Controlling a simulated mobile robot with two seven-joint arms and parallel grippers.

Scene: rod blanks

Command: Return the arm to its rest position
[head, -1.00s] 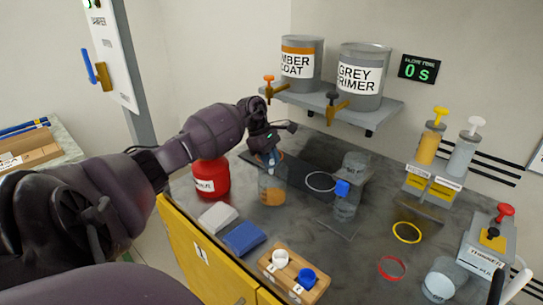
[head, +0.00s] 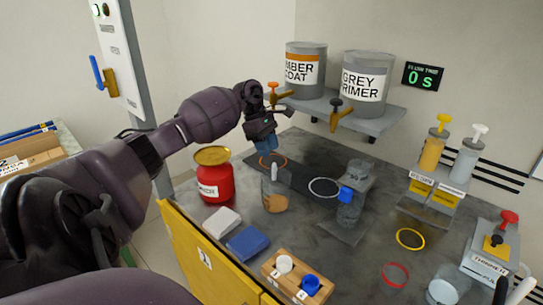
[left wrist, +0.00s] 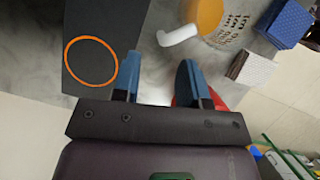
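My left gripper (head: 267,147) hangs above the far left part of the bench. Its two blue fingers (left wrist: 162,82) are apart with nothing between them in the left wrist view. Below it stands a clear cup (head: 274,193) with amber liquid and a white handle. The cup also shows in the left wrist view (left wrist: 205,18), its white handle beyond the fingertips and apart from them. An orange ring (left wrist: 90,66) marks a dark strip beside the fingers. My right gripper is not in view.
A red can (head: 215,182) stands left of the cup. A grey pad (head: 222,222), a blue pad (head: 248,243) and a wooden block (head: 284,285) lie at the front. The shelf (head: 372,123) carries two paint drums right of the gripper. A clear vessel (head: 350,210) stands right of the cup.

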